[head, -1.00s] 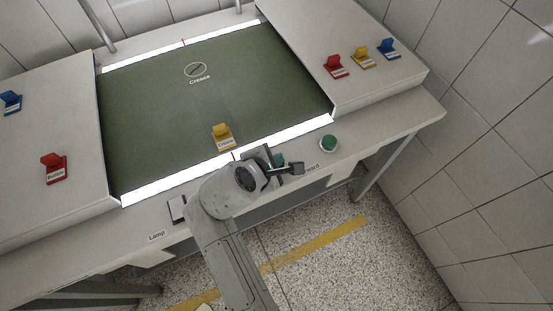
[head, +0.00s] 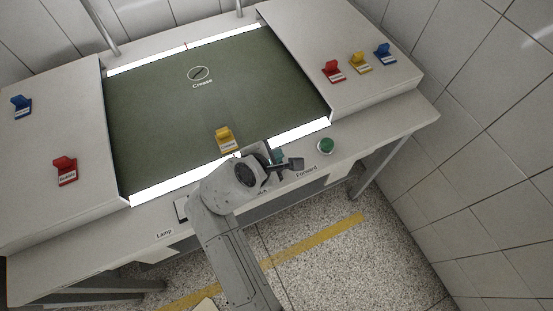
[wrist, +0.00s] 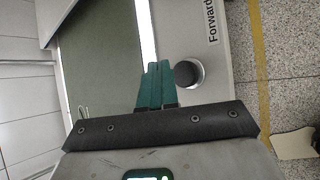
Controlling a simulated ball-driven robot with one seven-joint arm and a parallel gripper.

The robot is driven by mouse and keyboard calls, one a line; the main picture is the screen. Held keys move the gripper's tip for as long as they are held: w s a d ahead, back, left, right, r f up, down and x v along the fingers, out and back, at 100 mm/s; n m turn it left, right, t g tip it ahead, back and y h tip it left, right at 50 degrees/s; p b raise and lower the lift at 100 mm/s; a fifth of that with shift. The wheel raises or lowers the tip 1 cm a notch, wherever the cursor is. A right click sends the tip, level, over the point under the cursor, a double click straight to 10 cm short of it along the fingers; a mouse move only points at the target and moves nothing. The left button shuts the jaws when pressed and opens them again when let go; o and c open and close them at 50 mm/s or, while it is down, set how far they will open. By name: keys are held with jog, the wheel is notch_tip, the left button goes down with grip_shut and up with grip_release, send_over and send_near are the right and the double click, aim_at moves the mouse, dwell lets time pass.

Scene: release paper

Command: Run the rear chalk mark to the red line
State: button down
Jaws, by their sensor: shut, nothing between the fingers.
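The rear chalk mark (head: 199,73) is a small circled stroke on the dark green belt (head: 150,115), labelled "Crease", near the belt's far end. A short red line (head: 187,45) crosses the white strip at the far end. Another red line (head: 238,154) shows on the near strip, beside my arm. My gripper (head: 279,156) is over the table's near edge, with the wrist partly hiding it. In the wrist view its green fingers (wrist: 155,85) are together and empty, beside a dark round button (wrist: 188,74). Contact with that button cannot be told.
A green button (head: 325,146) stands right of my gripper, near the "Forward" label (head: 306,172). A yellow tag (head: 225,140) sits at the belt's near end. Red (head: 333,71), yellow (head: 360,63) and blue (head: 384,54) tags stand on the right panel. A lamp switch (head: 181,208) is left.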

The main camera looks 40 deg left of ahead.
jog(key=shift+r+p, duration=0.5)
jog(key=shift+r, duration=0.85)
